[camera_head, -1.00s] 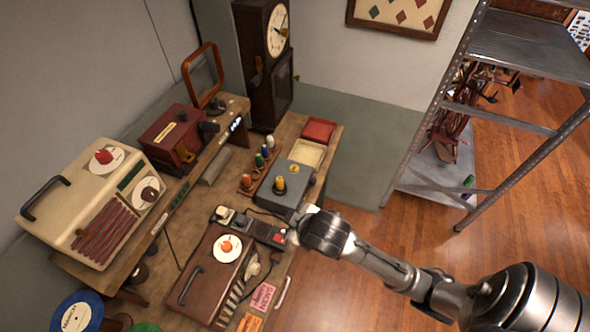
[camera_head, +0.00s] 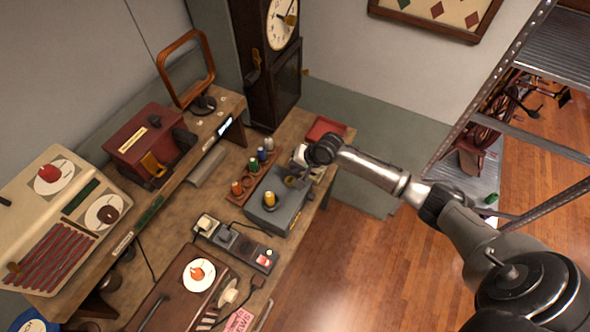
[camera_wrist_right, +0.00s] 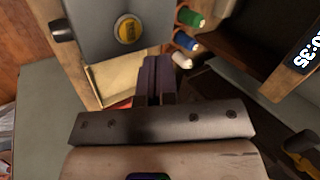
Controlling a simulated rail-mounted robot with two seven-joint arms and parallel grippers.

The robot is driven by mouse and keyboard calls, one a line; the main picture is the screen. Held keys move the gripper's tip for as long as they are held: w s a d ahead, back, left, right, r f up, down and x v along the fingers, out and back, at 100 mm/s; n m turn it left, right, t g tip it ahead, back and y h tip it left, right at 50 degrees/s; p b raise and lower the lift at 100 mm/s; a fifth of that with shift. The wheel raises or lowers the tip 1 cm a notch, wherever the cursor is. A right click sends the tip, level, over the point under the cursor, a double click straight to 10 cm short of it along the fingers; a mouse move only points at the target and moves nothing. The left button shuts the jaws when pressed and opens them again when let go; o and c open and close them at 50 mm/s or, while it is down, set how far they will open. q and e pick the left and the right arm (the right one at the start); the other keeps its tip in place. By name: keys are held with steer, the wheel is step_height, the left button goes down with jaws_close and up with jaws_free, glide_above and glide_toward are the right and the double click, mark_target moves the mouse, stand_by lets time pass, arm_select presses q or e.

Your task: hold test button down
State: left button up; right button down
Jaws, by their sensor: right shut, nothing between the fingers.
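A grey box (camera_head: 262,217) stands on the wooden bench, with a yellow-orange piece (camera_head: 270,199) on top. In the right wrist view the grey box (camera_wrist_right: 95,22) shows a round yellow button (camera_wrist_right: 129,30) with dark marks too small to read; I take it for the test button. My right gripper (camera_head: 300,156) is over the far end of the box in the head view. In the wrist view its dark fingers (camera_wrist_right: 157,80) are together and empty, pointing near the box's edge and apart from the button in the picture. The height gap cannot be told. My left gripper is not in view.
A rack of coloured spools (camera_head: 253,166) stands beside the box. A red tray (camera_head: 325,128) lies behind, near a tall clock (camera_head: 283,60). A dark switch strip (camera_head: 235,243) lies in front. A metal shelf (camera_head: 560,60) stands at right.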

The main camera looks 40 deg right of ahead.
steer(key=shift+w+a+r+m+t+y, duration=0.15)
steer(key=shift+w+r+m+t+y, duration=0.15)
steer(key=shift+m, duration=1.35)
steer(key=shift+w+a+r+m+t+y, duration=0.1)
steer(key=shift+w+r+m+t, duration=0.25)
steer(key=shift+m, duration=1.25)
steer(key=shift+w+a+r+m+t+y, duration=0.2)
steer(key=shift+w+m, duration=0.25)
steer(key=shift+m, duration=1.2)
steer(key=shift+f, duration=0.1)
steer(key=shift+d, duration=0.1)
steer(key=shift+f, duration=0.1)
